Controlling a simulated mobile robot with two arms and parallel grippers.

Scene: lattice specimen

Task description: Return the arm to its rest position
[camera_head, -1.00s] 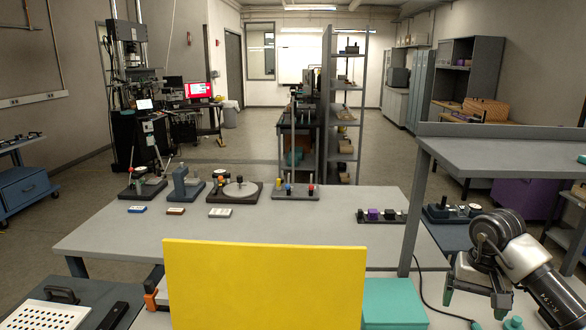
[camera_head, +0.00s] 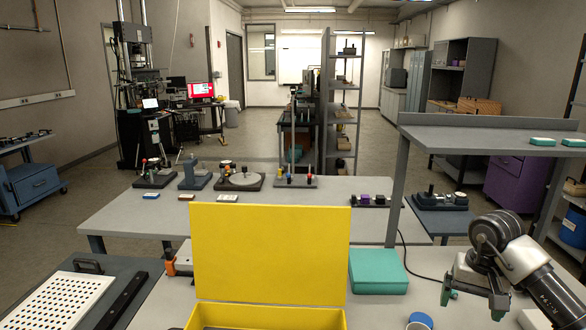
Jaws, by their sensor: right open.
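My right arm comes in from the lower right in the head view. Its gripper (camera_head: 471,300) is open, with green-tipped fingers pointing down over the light bench top. Nothing shows between the fingers. My left gripper does not show. A yellow box (camera_head: 270,254) with its lid raised stands at the bottom centre, left of my right gripper and apart from it. Only the top of its inside shows.
A teal box (camera_head: 377,271) lies between the yellow box and my right gripper. A raised grey shelf (camera_head: 480,137) stands behind my right arm. A white perforated plate (camera_head: 66,299) lies at lower left. A blue-topped round item (camera_head: 420,320) sits at the bottom edge.

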